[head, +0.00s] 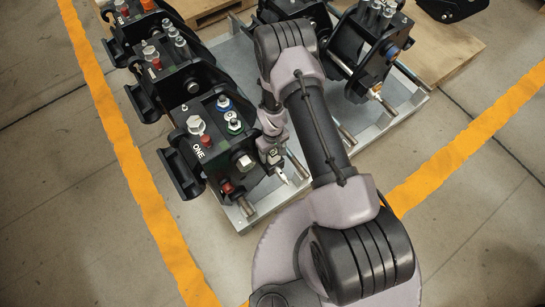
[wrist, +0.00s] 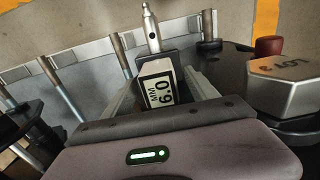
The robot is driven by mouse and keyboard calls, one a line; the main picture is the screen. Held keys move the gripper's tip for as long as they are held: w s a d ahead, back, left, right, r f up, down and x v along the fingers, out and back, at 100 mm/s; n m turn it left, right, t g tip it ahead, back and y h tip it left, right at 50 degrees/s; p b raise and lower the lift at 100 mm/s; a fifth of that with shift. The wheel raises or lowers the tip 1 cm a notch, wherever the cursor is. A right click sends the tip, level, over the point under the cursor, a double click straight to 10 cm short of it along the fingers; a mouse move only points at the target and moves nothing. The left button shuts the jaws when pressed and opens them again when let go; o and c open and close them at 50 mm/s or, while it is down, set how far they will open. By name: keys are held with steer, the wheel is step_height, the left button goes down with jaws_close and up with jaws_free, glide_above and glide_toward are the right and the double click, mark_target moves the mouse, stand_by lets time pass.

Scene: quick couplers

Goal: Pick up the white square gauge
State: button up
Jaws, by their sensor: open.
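A white block (wrist: 158,88) with a dark printed size label, which I take to be the white square gauge, shows in the wrist view between the two grey fingers of my gripper (wrist: 165,90). A dark piece sits directly behind it, and a silver pointed pin (wrist: 151,28) rises beyond. My gripper is open, with a finger on either side of the block; I cannot tell whether either touches it. In the head view my gripper (head: 274,158) is low beside the front black coupler block (head: 213,135). The gauge is too small to make out there.
A silver hex head (wrist: 285,80) marked LOT 3 stands close on the right in the wrist view. Several metal rods (wrist: 67,92) stand at left. Black coupler blocks crowd the grey tray (head: 238,55) on both sides. Open floor (head: 60,230) lies outside the yellow lines.

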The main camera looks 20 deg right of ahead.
steer(key=shift+f, duration=0.2)
jaws_close()
